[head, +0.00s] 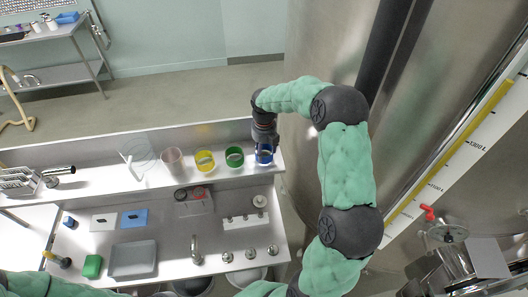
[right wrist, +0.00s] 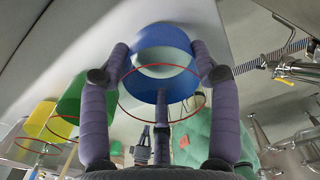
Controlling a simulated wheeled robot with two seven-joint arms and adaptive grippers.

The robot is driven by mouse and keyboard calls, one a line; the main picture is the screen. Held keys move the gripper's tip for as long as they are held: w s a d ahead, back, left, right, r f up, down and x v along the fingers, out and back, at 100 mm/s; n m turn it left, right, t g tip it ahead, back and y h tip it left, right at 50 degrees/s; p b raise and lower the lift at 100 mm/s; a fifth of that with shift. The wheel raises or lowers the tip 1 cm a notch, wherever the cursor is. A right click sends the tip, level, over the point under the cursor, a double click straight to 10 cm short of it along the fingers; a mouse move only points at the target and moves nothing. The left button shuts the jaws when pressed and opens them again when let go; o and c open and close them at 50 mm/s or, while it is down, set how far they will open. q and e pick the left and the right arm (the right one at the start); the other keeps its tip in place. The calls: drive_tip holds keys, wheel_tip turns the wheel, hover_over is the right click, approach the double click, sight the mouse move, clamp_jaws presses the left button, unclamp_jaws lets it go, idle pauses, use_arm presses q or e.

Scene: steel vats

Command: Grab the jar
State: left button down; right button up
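Several open cups or jars stand in a row on the raised shelf (head: 110,181). The blue jar (head: 264,157) is at the right end of the row, and I see it as an open blue cylinder (right wrist: 163,50) in the right wrist view. My right gripper (head: 265,138) is right at the blue jar. In the right wrist view its fingers (right wrist: 161,65) stand left, right and in front of the blue wall, with the tips close to it. Whether they press on it is not clear. The jar appears to be on the shelf. My left gripper is out of view.
The green jar (head: 234,157) stands close left of the blue one, then the yellow jar (head: 204,161), a pinkish cup (head: 172,161) and a clear vessel (head: 137,158). A large steel vat (head: 315,60) rises at the right. A grey tray (head: 133,258) lies on the lower counter.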

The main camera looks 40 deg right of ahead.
drive_tip(key=shift+c, duration=1.1)
drive_tip(key=shift+r, duration=0.1)
